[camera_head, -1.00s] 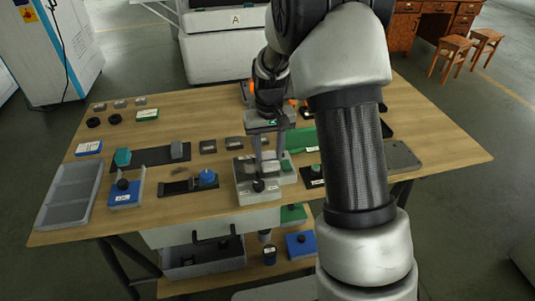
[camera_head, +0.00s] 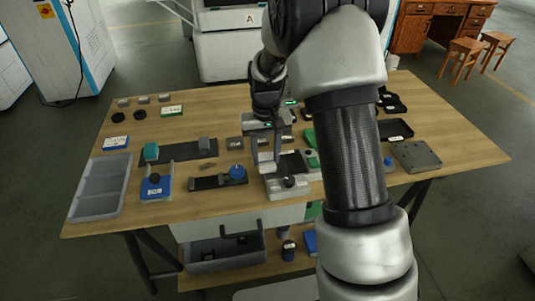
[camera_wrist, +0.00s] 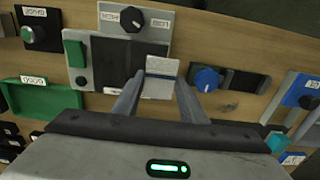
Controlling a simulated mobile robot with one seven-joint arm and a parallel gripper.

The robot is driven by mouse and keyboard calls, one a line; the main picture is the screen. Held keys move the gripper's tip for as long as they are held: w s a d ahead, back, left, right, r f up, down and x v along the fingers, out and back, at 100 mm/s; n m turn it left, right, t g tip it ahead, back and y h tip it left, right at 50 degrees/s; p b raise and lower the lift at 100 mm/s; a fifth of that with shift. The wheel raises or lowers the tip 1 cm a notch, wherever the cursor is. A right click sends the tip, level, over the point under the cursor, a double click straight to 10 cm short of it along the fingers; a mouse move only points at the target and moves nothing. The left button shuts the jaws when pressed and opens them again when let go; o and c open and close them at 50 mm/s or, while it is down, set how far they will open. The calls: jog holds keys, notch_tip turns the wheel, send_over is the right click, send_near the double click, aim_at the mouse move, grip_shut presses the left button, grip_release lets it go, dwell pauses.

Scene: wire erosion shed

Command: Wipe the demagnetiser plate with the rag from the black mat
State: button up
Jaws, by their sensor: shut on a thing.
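The demagnetiser appears to be the grey unit (camera_head: 289,187) with a black knob. Its dark square plate (camera_wrist: 112,66) shows in the wrist view beside a green block, and also in the head view (camera_head: 293,163). My gripper (camera_wrist: 159,84) is shut on a small pale grey piece, seemingly the rag (camera_wrist: 162,68). It holds this at the unit's side edge, left of the dark plate in the head view, where my gripper (camera_head: 266,166) also shows. I cannot tell whether the rag touches the unit. A black mat (camera_head: 179,154) lies further left, bearing a teal block and a grey block.
A blue-knobbed fixture (camera_head: 237,173) stands just left of the unit. A blue box (camera_head: 157,188) and a grey divided tray (camera_head: 101,188) are at the table's left. A green tray (camera_wrist: 40,95) lies on the unit's other side. Bare wood shows at the front left.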

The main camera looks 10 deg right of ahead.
notch_tip(320, 180, up, 8)
jog(key=p, duration=0.5)
